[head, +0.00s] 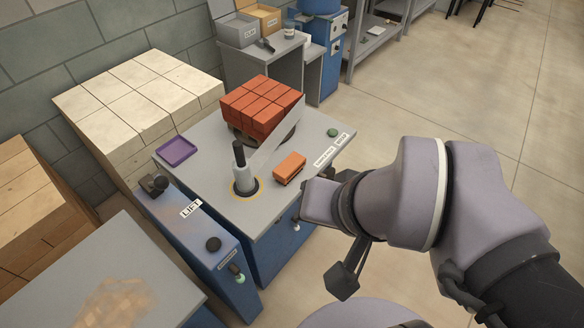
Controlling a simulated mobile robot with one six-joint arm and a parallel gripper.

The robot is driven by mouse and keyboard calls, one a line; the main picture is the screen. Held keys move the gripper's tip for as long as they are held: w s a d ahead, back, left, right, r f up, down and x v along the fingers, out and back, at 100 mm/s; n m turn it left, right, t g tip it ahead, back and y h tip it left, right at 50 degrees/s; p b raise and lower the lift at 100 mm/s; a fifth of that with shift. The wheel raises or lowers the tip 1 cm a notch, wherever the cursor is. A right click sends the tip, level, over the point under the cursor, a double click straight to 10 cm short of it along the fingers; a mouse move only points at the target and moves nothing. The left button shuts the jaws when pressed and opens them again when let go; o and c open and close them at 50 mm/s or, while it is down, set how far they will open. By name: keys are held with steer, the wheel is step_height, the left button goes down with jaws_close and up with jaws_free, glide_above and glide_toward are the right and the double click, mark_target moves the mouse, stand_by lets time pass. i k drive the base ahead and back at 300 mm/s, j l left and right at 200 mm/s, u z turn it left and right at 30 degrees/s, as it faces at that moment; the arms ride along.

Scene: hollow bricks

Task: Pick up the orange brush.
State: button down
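The orange brush (289,167) lies on the grey top of the blue workbench (208,140), right of the upright grey post with a dark handle (242,168). It looks like a small orange block with a darker lower edge. My gripper (318,200) is at the bench's front right edge, to the right of and nearer than the brush. A small gap shows between them, and nothing appears to be held. The fingers are not clearly visible, so I cannot tell whether they are open or shut.
A stack of red bricks (262,105) sits behind the brush, with a grey bar slanting in front. A purple tray (177,151) lies at the bench's left. A green knob (333,132) is at the right. Pale block stacks (140,95) stand left. Open floor lies right.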

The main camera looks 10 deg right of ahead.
mark_target(285, 173)
steer(key=u, duration=1.65)
steer(key=z, duration=1.65)
steer(key=i+z, duration=0.5)
steer(key=i+j+z, duration=0.15)
steer(key=i+z, duration=0.15)
steer(key=z, duration=0.15)
